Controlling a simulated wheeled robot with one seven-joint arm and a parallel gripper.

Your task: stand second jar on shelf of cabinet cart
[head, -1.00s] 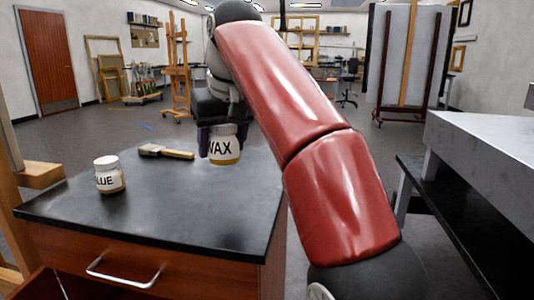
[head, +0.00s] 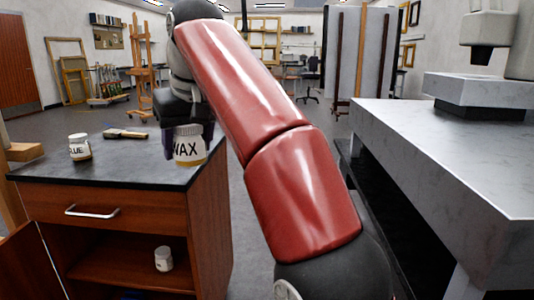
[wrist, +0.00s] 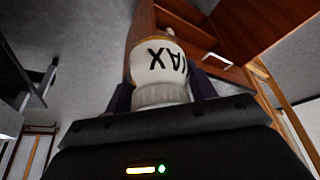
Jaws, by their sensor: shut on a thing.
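My gripper (head: 187,138) is shut on a white jar with a WAX label (head: 189,152) and a yellowish band. In the head view the jar appears over the right part of the cart's dark top; its exact height is unclear. The wrist view shows the same jar (wrist: 160,62) between my dark purple fingers (wrist: 162,92). The cabinet cart (head: 207,215) is reddish-brown wood with a drawer above an open compartment. A small white jar (head: 163,258) stands upright on its shelf (head: 120,272). A GLUE jar (head: 79,147) stands on the top at left.
A brush (head: 125,134) lies on the cart top behind the GLUE jar. The cart's door (head: 32,265) stands open at left. A grey stone-topped bench (head: 440,150) with equipment is at right. Floor shows between cart and bench.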

